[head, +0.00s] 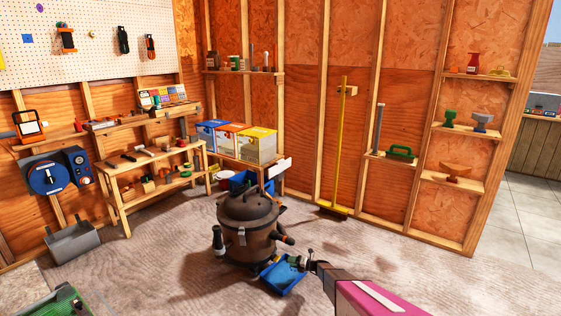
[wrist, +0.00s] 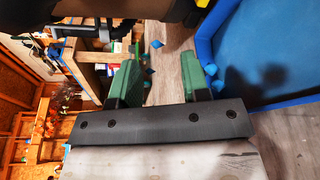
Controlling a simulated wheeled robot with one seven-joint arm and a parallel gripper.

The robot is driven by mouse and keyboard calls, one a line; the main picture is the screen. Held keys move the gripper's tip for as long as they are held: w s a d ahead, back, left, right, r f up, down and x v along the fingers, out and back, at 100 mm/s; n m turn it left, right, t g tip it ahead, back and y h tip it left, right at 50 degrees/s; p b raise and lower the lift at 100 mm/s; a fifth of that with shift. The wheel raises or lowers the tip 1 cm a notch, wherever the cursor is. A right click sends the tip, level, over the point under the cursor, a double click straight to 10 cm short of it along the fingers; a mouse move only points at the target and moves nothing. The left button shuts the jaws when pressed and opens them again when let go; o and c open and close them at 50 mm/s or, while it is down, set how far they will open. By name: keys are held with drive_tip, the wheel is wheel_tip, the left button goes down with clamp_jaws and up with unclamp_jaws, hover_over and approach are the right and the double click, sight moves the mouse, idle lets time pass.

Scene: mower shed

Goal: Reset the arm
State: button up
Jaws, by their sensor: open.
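My gripper (head: 298,259) is at the end of my arm, low beside the brown shop vacuum and over or beside the blue tray (head: 285,279). In the wrist view my gripper (wrist: 162,78) shows two green fingers spread apart with nothing held between them. The blue tray (wrist: 213,30) is to the right of the fingers in that view, with dark shadows across its inside. My arm reaches in from the lower right of the head view.
The brown vacuum (head: 247,225) stands close left of my gripper. Small blue pieces (wrist: 155,44) show near the fingers. A workbench (head: 150,165) and lidded bins (head: 262,147) line the back. A yellow broom (head: 341,150) leans on the wall. Floor is clear at right.

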drive_tip(key=s+r+n+g+h, duration=0.6)
drive_tip(key=s+r+n, duration=1.4)
drive_tip(key=s+r, duration=0.25)
drive_tip(key=s+d+r+n+h, duration=0.4)
drive_tip(key=s+r+n, duration=0.4)
drive_tip(key=s, duration=0.2)
drive_tip(key=s+d+r+n+h, duration=0.5)
drive_tip(key=s+d+r+n, duration=0.2)
drive_tip(key=s+r+n, duration=0.1)
drive_tip(key=shift+s+d+r, duration=0.15)
drive_tip(key=shift+s+r, duration=0.55)
drive_tip(key=shift+s, duration=0.55)
